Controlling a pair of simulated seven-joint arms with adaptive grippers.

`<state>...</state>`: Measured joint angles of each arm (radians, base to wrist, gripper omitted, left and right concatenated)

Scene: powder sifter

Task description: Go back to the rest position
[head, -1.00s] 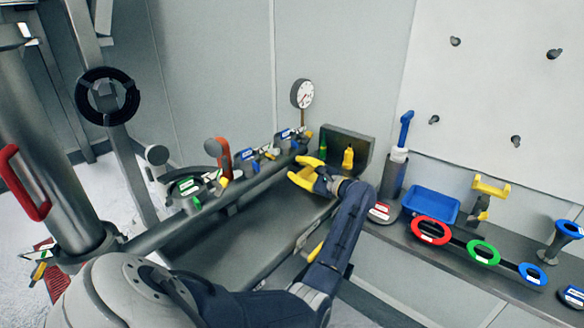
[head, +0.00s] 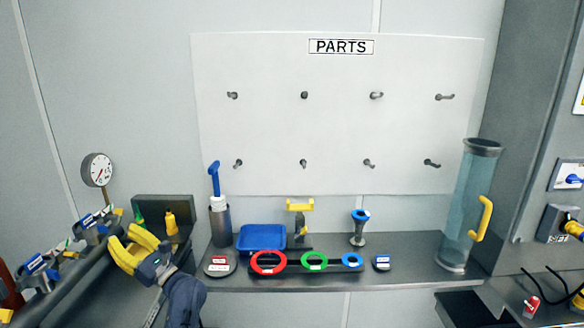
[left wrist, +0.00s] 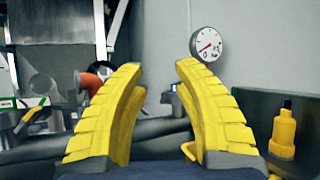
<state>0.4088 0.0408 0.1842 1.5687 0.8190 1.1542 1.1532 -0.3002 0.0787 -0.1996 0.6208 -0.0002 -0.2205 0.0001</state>
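My left gripper (head: 122,240) has thick yellow fingers. In the head view it is at the lower left, in front of a dark open box (head: 165,204). In the left wrist view its fingers (left wrist: 158,68) stand apart with nothing between them, so it is open and empty. My dark blue left arm comes up from the bottom edge. My right gripper is in neither view.
A pressure gauge (head: 97,170) stands behind the gripper. A yellow bottle (head: 171,224) is beside it, also in the left wrist view (left wrist: 283,132). A blue tray (head: 262,236), coloured rings and a tall clear cylinder (head: 468,210) stand on the shelf to the right.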

